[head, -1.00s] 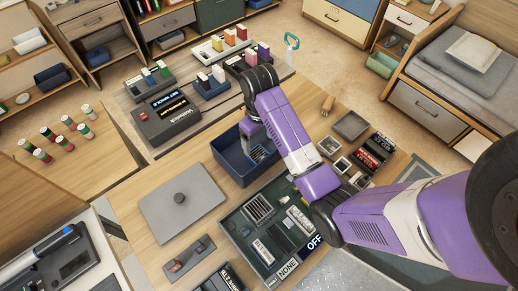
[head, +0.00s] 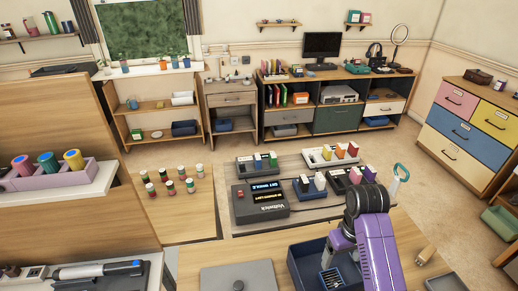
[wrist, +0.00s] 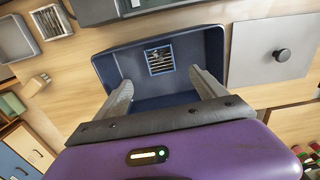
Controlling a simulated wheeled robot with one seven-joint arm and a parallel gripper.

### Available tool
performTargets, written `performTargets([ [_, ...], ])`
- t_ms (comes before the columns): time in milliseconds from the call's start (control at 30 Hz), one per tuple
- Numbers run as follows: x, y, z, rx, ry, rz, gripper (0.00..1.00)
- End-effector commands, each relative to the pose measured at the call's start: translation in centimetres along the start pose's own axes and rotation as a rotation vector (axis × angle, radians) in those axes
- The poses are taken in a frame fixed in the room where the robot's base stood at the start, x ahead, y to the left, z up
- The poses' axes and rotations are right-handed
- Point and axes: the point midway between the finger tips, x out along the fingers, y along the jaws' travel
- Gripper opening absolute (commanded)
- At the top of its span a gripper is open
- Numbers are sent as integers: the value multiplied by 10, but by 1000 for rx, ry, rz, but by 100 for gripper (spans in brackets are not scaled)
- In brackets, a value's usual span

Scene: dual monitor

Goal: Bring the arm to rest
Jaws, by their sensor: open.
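My purple arm (head: 378,250) reaches in from the lower right of the head view, its dark wrist bent downward. My gripper (wrist: 158,80) shows in the wrist view with its two grey fingers spread apart and nothing between them. It is above a dark blue bin (wrist: 115,70), which also shows below my wrist in the head view (head: 305,268). A small dark slotted item with a light blue frame (wrist: 160,60) lies in the bin. The fingertips appear over the bin opening; I cannot tell their exact height.
A grey lid with a round knob (wrist: 270,50) lies beside the bin. A dark labelled box (head: 260,202) and holders with coloured blocks (head: 310,188) stand behind. Several small capped cylinders (head: 170,187) stand at left. Open floor (head: 420,215) shows at right.

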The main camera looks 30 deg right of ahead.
Motion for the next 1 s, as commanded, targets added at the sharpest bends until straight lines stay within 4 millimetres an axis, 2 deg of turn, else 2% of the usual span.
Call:
performTargets([
  [100,0,0,0,3,2,0,81],
  [200,0,2,-11,10,44,9,81],
  [267,-2,5,-25,18,102,21,81],
  [400,-25,17,-76,46,351,68,81],
  [500,-35,16,-96,66,528,89,81],
  [600,-42,6,-104,76,689,97,81],
  [767,-51,-22,-93,82,921,92,81],
  [867,-58,-41,-74,82,1042,81,81],
  [1000,-70,-65,-41,77,1184,61,81],
])
